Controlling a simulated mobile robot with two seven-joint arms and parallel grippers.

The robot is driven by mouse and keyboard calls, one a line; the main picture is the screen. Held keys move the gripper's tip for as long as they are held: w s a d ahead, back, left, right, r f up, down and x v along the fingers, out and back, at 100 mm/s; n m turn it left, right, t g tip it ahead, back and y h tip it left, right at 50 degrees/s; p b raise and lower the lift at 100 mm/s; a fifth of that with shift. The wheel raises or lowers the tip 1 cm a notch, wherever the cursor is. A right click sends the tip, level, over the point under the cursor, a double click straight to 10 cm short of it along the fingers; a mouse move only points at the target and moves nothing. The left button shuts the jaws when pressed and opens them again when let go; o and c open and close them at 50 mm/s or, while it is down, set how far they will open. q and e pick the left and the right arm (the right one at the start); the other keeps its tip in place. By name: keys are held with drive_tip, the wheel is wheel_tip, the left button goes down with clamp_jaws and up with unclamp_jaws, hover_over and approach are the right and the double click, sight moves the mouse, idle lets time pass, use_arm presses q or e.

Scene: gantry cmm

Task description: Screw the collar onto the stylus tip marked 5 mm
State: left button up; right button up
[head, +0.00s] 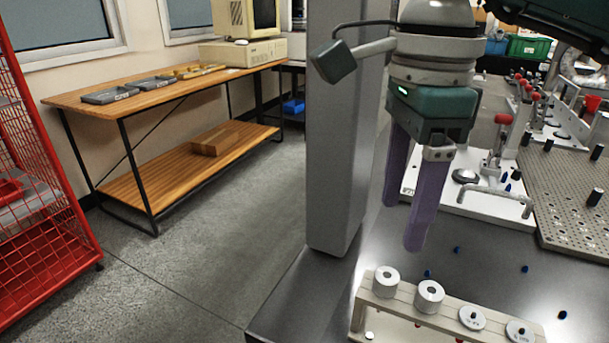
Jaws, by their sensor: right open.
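A pale rack (400,314) stands on the grey table at the bottom right. Two taller white cylinders with centre holes sit on it, a left one (385,281) and a second one (429,296). Two flatter white discs with small dark marks, one (472,317) and another (520,332), sit to their right. The marks are too small to read, so I cannot tell which is 5 mm or which piece is the collar. My right gripper (405,222) points down above and behind the rack, its purple fingers apart and empty. My left gripper is out of view.
A grey column (345,130) stands left of my right gripper. A white fixture plate with a handle (490,200) and a perforated plate (575,185) lie behind. Several small blue pieces (525,268) are scattered on the table. A wooden bench (150,100) and red cage (40,190) are far left.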

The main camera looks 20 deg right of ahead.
sight(388, 275)
wheel_tip(388, 275, down, 10)
drive_tip(key=shift+r+b, duration=0.2)
drive_tip(key=shift+b, duration=0.25)
drive_tip(key=shift+c, duration=0.4)
clamp_jaws()
drive_tip(key=shift+r+m+p, duration=0.15)
drive_tip(key=shift+m+p, duration=0.3)
drive_tip(key=shift+m, duration=0.75)
drive_tip(key=shift+f+m+p, duration=0.2)
drive_tip(key=shift+m+p, duration=0.25)
drive_tip(key=shift+m, duration=1.75)
